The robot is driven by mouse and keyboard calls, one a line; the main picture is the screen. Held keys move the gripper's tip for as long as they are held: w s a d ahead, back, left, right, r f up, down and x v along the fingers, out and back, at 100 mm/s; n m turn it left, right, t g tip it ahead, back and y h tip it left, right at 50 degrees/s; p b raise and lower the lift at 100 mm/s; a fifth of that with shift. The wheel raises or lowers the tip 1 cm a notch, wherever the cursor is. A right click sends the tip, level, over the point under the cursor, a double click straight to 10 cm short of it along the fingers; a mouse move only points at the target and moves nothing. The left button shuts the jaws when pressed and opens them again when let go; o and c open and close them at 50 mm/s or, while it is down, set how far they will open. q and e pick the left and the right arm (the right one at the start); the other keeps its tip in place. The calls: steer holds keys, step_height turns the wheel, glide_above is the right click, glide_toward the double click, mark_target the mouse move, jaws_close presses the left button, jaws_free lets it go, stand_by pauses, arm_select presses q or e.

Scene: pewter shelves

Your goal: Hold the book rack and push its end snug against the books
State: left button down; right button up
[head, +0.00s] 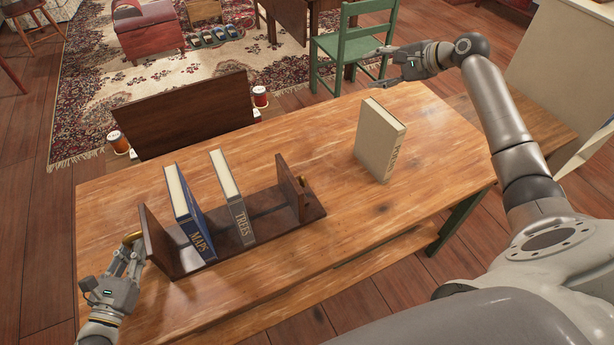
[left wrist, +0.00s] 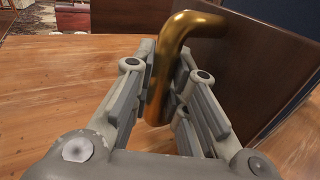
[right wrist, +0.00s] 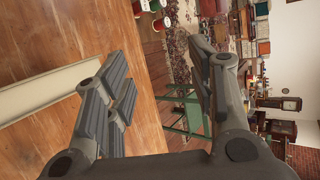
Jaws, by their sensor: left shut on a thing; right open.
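The dark wood book rack (head: 281,222) stands on the table with an upright end at each side. The blue MAPS book (head: 191,217) and the grey TREES book (head: 233,201) stand in it, leaning, with gaps between them and the ends. My left gripper (head: 130,252) is shut on the brass handle (left wrist: 168,75) of the rack's left end (head: 155,238). The right end (head: 290,185) also has a small brass part. A cream book (head: 380,140) stands upright on the table, outside the rack. My right gripper (head: 387,67) is open and empty, beyond the table's far edge.
The wooden table (head: 330,240) has free room around the cream book and in front of the rack. A dark wood panel (head: 190,115) stands behind the table's far edge. A green chair (head: 345,45) stands behind, near my right gripper.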

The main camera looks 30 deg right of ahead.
mark_target(296, 186)
steer(key=w+a+r+y, duration=0.1)
steer(key=a+r+y, duration=0.2)
steer(key=a+r, duration=0.35)
steer(key=s+a+f+g+y, duration=0.1)
steer(key=s+a+f+g, duration=0.4)
steer(key=f, duration=0.4)
steer(key=s+a+f+g+y, duration=0.1)
steer(key=s+a+f+g, duration=0.25)
steer(key=s+f, duration=0.45)
steer(key=shift+t, duration=0.25)
steer(key=x, duration=1.3)
steer(key=shift+w+d+f, duration=0.1)
steer(key=shift+w+f, duration=0.15)
steer(key=shift+w, duration=0.15)
jaws_close()
